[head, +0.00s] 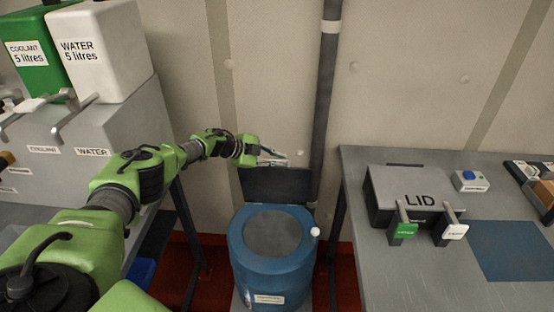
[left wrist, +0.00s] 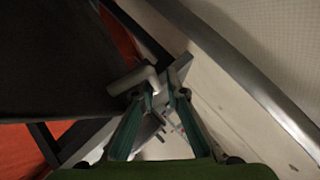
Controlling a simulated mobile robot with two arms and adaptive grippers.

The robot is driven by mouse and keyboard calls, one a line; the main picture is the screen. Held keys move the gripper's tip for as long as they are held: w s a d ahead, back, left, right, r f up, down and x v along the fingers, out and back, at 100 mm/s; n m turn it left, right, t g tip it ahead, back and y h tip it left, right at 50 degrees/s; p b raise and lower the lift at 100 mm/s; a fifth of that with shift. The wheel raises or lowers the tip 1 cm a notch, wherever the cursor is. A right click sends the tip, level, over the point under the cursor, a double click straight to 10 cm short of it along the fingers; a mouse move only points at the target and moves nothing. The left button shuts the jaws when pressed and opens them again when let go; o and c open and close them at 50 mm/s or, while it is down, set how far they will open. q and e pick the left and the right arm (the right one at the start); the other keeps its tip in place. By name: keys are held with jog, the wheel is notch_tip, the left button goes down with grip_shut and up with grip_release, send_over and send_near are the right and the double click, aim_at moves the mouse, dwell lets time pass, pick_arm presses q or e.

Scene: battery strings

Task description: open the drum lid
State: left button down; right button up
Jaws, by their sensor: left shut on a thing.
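The blue drum (head: 270,270) stands on the floor between the two benches, with a grey round area on its top (head: 272,229). A dark flat lid panel (head: 275,184) stands upright behind the drum's top, at its rear edge. My left gripper (head: 274,160) is at the upper edge of this panel. In the left wrist view the dark panel (left wrist: 50,60) fills the left side, and a grey bar-like handle (left wrist: 132,82) reaches to my left fingertips (left wrist: 163,95). The gripper is shut on this handle; the grip itself is partly hidden. My right gripper is out of view.
A dark pipe (head: 325,100) runs down the wall behind the drum. On the right bench (head: 400,270) are a grey box marked LID (head: 415,185) and a blue-button box (head: 470,181). A green coolant container (head: 30,55) and white water container (head: 105,50) stand at left.

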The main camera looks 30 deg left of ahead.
pick_arm(q)
jog(key=shift+w+a+r+t+y, duration=0.3)
jog(key=shift+w+r+t, duration=0.1)
jog(key=shift+w+r, duration=0.3)
jog(key=c, duration=2.5)
grip_release()
jog(key=shift+o, duration=1)
jog(key=shift+w+f, duration=0.15)
jog(key=shift+f, duration=0.25)
jog(key=shift+c, duration=0.3)
jog(key=shift+s+f, duration=0.15)
jog(key=shift+s, duration=0.15)
jog(key=shift+c, duration=0.6)
